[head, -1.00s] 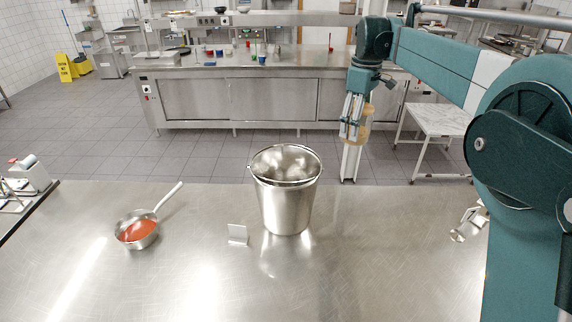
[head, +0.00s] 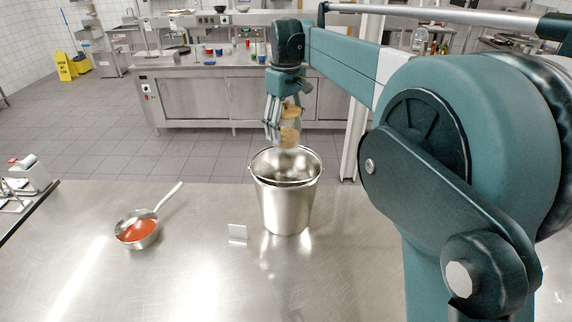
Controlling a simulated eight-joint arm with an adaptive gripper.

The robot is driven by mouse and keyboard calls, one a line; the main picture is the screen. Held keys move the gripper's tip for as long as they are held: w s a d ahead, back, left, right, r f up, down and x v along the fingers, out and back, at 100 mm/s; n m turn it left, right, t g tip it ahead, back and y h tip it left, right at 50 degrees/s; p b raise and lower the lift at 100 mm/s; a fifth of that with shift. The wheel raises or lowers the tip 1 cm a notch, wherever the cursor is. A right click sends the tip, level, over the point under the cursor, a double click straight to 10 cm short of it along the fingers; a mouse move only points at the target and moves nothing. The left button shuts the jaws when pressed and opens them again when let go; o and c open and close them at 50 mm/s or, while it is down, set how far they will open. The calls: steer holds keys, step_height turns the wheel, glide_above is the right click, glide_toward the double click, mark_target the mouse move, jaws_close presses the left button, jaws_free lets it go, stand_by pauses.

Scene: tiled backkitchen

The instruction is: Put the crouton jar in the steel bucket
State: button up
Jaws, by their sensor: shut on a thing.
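The steel bucket (head: 286,208) stands upright on the steel table, its open mouth facing up. My gripper (head: 283,136) is shut on the crouton jar (head: 290,132), a clear jar with tan contents, partly hidden by the fingers. In the picture the jar hangs just above the bucket's back rim. Its exact depth relative to the bucket's mouth is hard to tell.
A saucepan (head: 138,231) of red sauce sits at the left of the table (head: 200,280). A small blank card (head: 237,231) stands left of the bucket. My arm covers the right side. A steel counter (head: 195,100) stands behind.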

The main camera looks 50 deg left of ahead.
step_height(320, 180, down, 26)
stand_by(0.3)
steer(key=shift+f, duration=3.1)
steer(key=shift+f+p, duration=0.35)
steer(key=shift+f, duration=1.55)
steer(key=shift+f, duration=0.15)
steer(key=o, duration=1.2)
steer(key=shift+o, duration=0.2)
step_height(320, 180, up, 12)
steer(key=shift+r+b, duration=0.2)
steer(key=shift+b, duration=0.15)
